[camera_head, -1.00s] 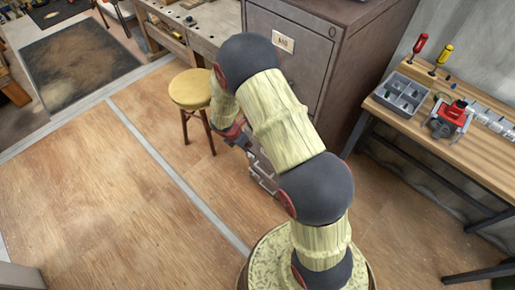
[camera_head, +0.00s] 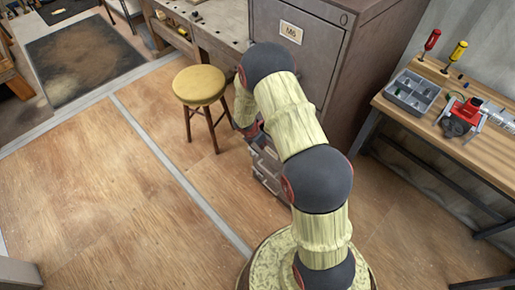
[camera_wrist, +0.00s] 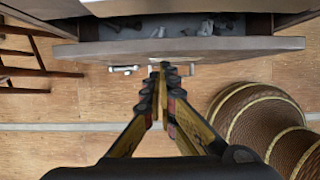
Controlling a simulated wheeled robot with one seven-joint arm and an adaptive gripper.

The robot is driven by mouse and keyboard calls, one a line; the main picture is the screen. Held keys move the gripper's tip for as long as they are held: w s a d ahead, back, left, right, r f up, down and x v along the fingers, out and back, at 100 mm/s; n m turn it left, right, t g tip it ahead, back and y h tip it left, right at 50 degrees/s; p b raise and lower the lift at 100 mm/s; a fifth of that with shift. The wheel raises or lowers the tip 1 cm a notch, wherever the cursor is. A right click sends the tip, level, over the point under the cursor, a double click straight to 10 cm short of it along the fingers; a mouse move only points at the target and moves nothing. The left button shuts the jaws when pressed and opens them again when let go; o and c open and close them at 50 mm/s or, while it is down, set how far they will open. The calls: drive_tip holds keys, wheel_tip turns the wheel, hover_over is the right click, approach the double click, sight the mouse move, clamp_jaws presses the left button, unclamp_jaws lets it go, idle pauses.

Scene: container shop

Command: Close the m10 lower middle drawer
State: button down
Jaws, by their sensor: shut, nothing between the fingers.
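The grey metal cabinet (camera_head: 316,50) stands at the back in the head view, with a small white label on its front. My arm covers much of its lower front. In the wrist view a drawer (camera_wrist: 180,47) stands open, its front panel running across the top. Loose small grey items lie inside it. A metal pull handle (camera_wrist: 190,68) shows at the outer side of the panel. My gripper (camera_wrist: 164,68) is shut and empty, its fingertips close to the middle of the panel by the handle. I cannot tell whether they touch.
A wooden stool (camera_head: 199,86) stands left of the cabinet, near a workbench (camera_head: 205,35). At right is a wooden table (camera_head: 455,120) with a grey tray (camera_head: 412,92), screwdrivers and a red tool. The wooden floor (camera_head: 120,190) at left is clear.

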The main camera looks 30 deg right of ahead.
drive_tip(key=shift+d, duration=0.25)
drive_tip(key=shift+w+d+p, duration=0.2)
drive_tip(key=shift+d+p, duration=0.1)
drive_tip(key=shift+d, duration=0.35)
drive_tip(key=shift+w+d+p, duration=0.2)
drive_tip(key=shift+d+p, duration=0.05)
drive_tip(key=shift+d, duration=0.35)
